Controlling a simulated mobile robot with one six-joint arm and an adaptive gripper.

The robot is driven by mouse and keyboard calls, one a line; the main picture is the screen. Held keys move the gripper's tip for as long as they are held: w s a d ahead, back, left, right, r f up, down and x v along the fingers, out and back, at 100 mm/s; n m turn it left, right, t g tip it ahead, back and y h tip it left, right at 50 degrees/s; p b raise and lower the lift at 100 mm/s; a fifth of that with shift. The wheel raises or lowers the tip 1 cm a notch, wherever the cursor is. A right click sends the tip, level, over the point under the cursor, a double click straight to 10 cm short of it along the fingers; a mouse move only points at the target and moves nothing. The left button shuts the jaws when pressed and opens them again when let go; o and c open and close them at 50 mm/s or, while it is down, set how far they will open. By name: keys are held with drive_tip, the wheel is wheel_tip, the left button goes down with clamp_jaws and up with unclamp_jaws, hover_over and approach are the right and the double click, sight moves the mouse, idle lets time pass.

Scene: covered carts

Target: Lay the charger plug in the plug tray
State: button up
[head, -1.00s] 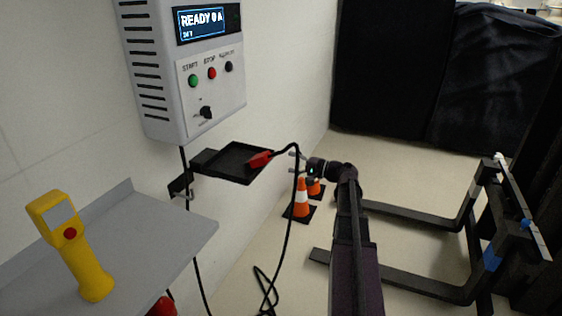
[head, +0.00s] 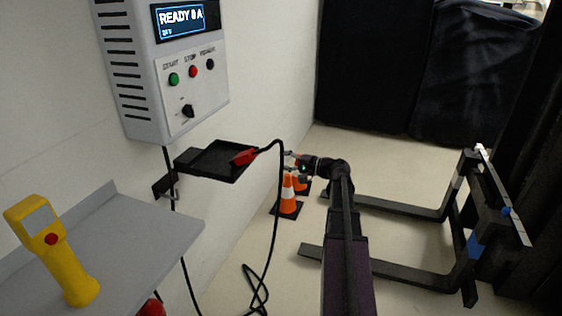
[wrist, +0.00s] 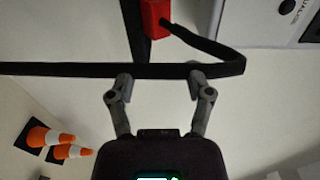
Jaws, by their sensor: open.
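The red charger plug (head: 243,157) lies at the right end of the black plug tray (head: 205,160), under the wall charger. Its black cable arcs up from the plug, then hangs to the floor. In the wrist view the plug (wrist: 155,18) shows at the top, ahead of the fingers, with the cable crossing in front of them. My gripper (head: 289,165) is open and empty, to the right of the plug and apart from it. It also shows in the wrist view (wrist: 160,82). Whether the plug lies fully inside the tray's rim is hard to tell.
The wall charger (head: 165,75) hangs above the tray. A grey shelf (head: 130,235) with a yellow handheld device (head: 55,250) is at the lower left. Orange cones (head: 288,195) stand on the floor below my gripper. Black forks (head: 390,265) lie at the right; looped cable (head: 255,290) lies on the floor.

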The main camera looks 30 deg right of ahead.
drive_tip(key=shift+w+a+r+n+p, duration=0.1)
drive_tip(key=shift+r+n+p, duration=0.15)
drive_tip(key=shift+p, duration=0.2)
clamp_jaws()
wheel_tip(320, 180, up, 7)
drive_tip(key=n+g+h+p, duration=0.7)
drive_tip(key=n+p, duration=1)
drive_tip(key=p, duration=0.5)
drive_tip(key=shift+a+g, duration=0.15)
drive_tip(key=shift+g, duration=0.95)
drive_tip(key=shift+r+n, duration=0.1)
drive_tip(key=shift+n, duration=0.15)
